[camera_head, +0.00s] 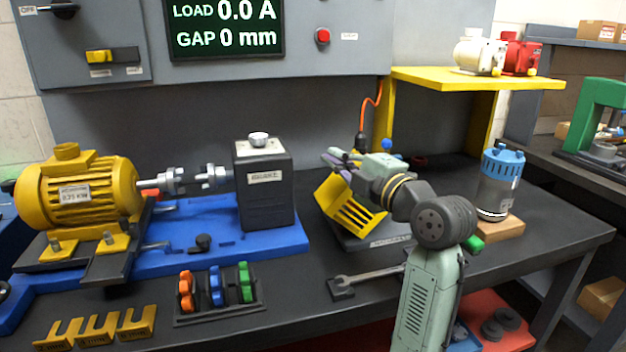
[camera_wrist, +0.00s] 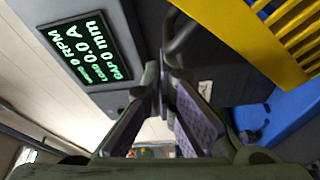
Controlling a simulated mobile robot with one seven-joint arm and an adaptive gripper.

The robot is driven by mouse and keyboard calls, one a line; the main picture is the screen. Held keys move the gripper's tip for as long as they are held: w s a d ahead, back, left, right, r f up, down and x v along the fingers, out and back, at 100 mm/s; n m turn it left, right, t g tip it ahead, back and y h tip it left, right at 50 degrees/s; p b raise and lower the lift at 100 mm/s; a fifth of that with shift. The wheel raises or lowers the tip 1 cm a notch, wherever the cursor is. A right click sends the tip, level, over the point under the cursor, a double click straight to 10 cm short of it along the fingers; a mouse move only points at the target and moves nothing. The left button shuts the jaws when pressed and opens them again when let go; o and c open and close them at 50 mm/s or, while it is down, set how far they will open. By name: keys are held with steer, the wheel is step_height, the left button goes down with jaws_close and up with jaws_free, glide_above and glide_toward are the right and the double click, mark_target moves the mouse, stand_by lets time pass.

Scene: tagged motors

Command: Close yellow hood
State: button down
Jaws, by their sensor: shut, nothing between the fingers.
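The yellow hood (camera_head: 350,206) is a slotted guard on a low dark base (camera_head: 376,242), right of the grey brake block. It stands tilted, with its slotted face toward the head camera. In the wrist view the hood (camera_wrist: 250,35) fills the top right corner, beside the fingers. My gripper (camera_head: 335,157) is at the hood's upper edge in the head view; its fingers are shut and empty. In the wrist view the purple-padded fingers of my gripper (camera_wrist: 164,80) meet at their tips. I cannot tell whether they touch the hood.
The brake block (camera_head: 264,190) and yellow motor (camera_head: 80,195) stand on a blue bed (camera_head: 200,225) at left. A wrench (camera_head: 370,276) lies in front of the hood. A blue-topped cylinder (camera_head: 498,185) stands on wood at right. A yellow shelf (camera_head: 470,80) overhangs behind.

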steer(key=d+m+b, duration=0.1)
steer(key=d, duration=0.1)
steer(key=w+d+m+t+b, duration=0.1)
steer(key=d+m, duration=0.1)
steer(key=d, duration=0.1)
steer(key=w+d+m+b, duration=0.1)
steer(key=d, duration=0.2)
steer(key=shift+w+d+r+m+t, duration=0.1)
steer(key=shift+d+r+m+t, duration=0.1)
steer(key=shift+m+t, duration=0.15)
steer(key=d+m, duration=0.1)
steer(key=d, duration=0.1)
steer(key=w+d+f+m+b, duration=0.1)
steer(key=d+m, duration=0.1)
steer(key=d+m+t+b, duration=0.1)
steer(key=shift+w+d+f+m+h, duration=0.25)
steer(key=shift+w+d+f+h, duration=0.05)
steer(key=shift+d, duration=0.1)
steer(key=shift+w+d+f+m+t+b, duration=0.15)
steer(key=shift+d+f+m+b, duration=0.05)
steer(key=shift+d+m+b, duration=0.25)
steer(key=shift+w+d+f+m+t+b, duration=0.1)
steer(key=shift+d+f+m+b, duration=0.1)
steer(key=shift+d+m, duration=0.25)
steer(key=shift+d+h, duration=0.1)
steer(key=shift+h, duration=0.2)
